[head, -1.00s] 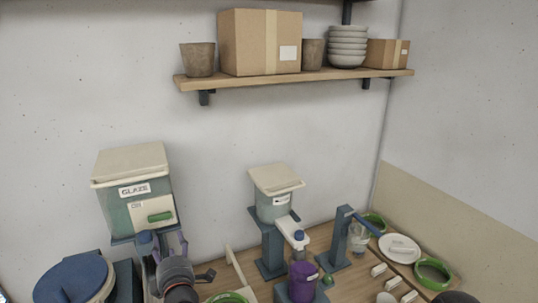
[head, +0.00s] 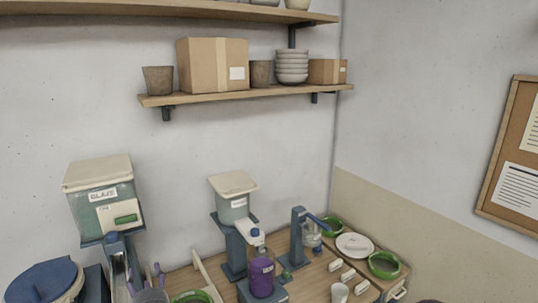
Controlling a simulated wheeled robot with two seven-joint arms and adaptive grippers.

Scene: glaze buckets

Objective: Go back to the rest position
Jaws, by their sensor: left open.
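My left gripper (head: 146,279) shows at the bottom left, cut by the lower edge. Its two fingers point up and stand apart, with nothing seen between them. It is in front of the stand under the large glaze bucket (head: 88,217), a green bucket with a cream lid and a "GLAZE" label. My right gripper cannot be made out.
A smaller lidded bucket (head: 234,207) stands on a blue stand, with a purple-filled container (head: 262,277) before it. A blue post with an arm (head: 298,235), a white plate (head: 354,245) and a green ring (head: 384,265) are to the right. A blue-lidded drum (head: 45,281) is at left.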

